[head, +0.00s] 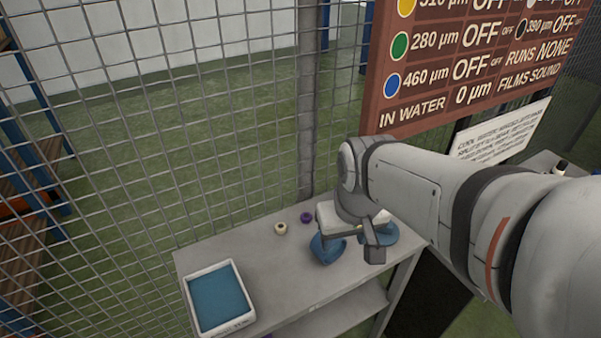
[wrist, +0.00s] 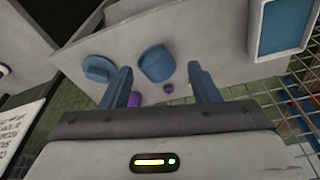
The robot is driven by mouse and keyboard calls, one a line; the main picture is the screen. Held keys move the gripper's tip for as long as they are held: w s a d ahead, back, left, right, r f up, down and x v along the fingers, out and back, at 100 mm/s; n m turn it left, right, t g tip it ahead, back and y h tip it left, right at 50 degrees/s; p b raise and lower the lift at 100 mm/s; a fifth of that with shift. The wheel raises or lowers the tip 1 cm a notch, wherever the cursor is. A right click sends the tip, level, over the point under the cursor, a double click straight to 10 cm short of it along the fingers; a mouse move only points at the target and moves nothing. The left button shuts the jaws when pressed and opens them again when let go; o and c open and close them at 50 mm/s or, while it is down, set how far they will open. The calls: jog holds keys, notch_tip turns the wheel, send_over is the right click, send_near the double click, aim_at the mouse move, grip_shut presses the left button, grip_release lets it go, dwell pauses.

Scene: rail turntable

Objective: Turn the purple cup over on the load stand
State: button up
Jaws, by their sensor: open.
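In the wrist view a purple piece (wrist: 135,99), perhaps the purple cup, shows beside the left finger, which partly hides it; whether it is upright I cannot tell. A small purple ring-like thing (wrist: 168,89) lies near it; it also shows in the head view (head: 306,217). A blue round cup-like vessel (wrist: 157,65) stands on the table between the fingers in the picture. A flat blue disc with a raised block (wrist: 99,69) is left of it; I cannot tell if this is the load stand. My gripper (wrist: 160,72) is open, empty, above the table.
The grey table (head: 255,265) stands against a wire mesh fence (head: 200,130). A white tray with a blue inside (head: 190,290) is at its left end. A small cream ring (head: 281,228) lies near the purple one. A brown sign board (head: 440,95) is behind my arm. The table's front middle is clear.

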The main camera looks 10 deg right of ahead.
aim_at(315, 247)
jog(key=o, duration=0.4)
jog(key=w+f, duration=0.1)
jog(key=w, duration=0.1)
jog(key=w+f+n+g, duration=0.1)
jog(key=w, duration=0.1)
jog(key=w+f+n, duration=0.1)
jog(key=w+f, duration=0.1)
jog(key=shift+w+f, duration=0.1)
jog(key=shift+w, duration=0.25)
jog(key=o, duration=0.5)
jog(key=w+f+n, duration=0.1)
jog(key=f, duration=0.1)
jog(key=w+f+g, duration=0.1)
jog(key=w, duration=0.1)
jog(key=w+f+n, duration=0.1)
jog(key=w+f, duration=0.1)
jog(key=shift+w+a+f+n, duration=0.1)
jog(key=shift+a+f+n, duration=0.15)
jog(key=shift+f+n, duration=0.1)
jog(key=shift+w+f, duration=0.2)
jog(key=shift+f, duration=0.15)
jog(key=shift+w+d+f, duration=0.1)
jog(key=shift+d+f, duration=0.1)
jog(key=shift+f, duration=1.8)
jog(key=shift+d+f, duration=0.2)
jog(key=shift+f, duration=1.75)
